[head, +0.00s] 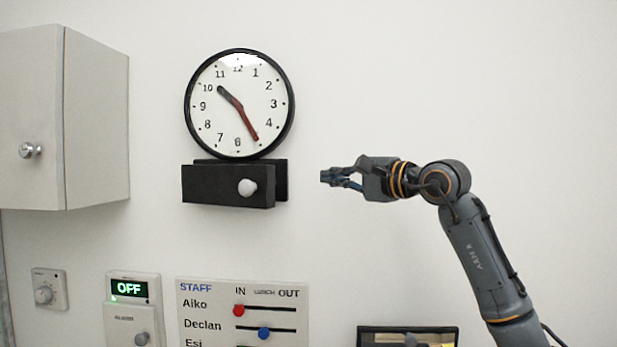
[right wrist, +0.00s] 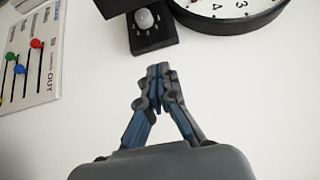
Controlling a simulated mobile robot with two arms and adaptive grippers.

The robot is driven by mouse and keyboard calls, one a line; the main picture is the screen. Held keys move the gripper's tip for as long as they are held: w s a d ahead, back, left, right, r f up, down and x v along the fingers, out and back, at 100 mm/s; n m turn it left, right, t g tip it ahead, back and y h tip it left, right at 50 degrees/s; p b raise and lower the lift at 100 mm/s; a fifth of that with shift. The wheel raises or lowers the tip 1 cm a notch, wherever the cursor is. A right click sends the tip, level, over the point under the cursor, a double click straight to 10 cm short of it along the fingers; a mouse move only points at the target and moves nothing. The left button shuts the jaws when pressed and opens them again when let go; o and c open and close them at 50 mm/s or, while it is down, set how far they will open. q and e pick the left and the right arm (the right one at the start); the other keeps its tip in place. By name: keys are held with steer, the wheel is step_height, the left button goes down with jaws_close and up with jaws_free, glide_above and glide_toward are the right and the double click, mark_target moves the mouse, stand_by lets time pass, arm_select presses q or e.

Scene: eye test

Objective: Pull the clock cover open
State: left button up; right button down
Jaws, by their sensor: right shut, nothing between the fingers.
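The round clock (head: 212,118) with a black rim and white face hangs on the wall; part of it shows in the right wrist view (right wrist: 225,8). Just below it is the black cover (head: 215,186) with a pale round knob (head: 247,187). The cover's front panel stands out from a dark part behind it; how far it is open, I cannot tell.
A white cabinet (head: 95,130) with a metal knob juts out at the left. Below are a dial (head: 44,290), an alarm box (head: 132,320) reading OFF and a staff board (head: 200,320) with sliders. A dark-framed panel (head: 362,335) is at the bottom. The wall right of the clock is bare.

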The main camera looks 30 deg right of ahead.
arm_select(q)
step_height(320, 180, up, 6)
steer(key=s+a+p, duration=0.1)
steer(key=a+p, duration=0.1)
steer(key=p, duration=0.4)
steer(key=shift+a+r+p, duration=0.15)
steer(key=shift+r+p, duration=0.1)
steer(key=shift+p, duration=0.05)
arm_select(e)
steer(key=w+a, duration=0.6)
steer(key=a, duration=0.1)
steer(key=shift+w+a+r, duration=0.1)
steer(key=shift+w+r, duration=0.15)
steer(key=shift+w, duration=0.1)
arm_select(q)
steer(key=shift+s, duration=0.15)
arm_select(e)
steer(key=shift+s, duration=0.1)
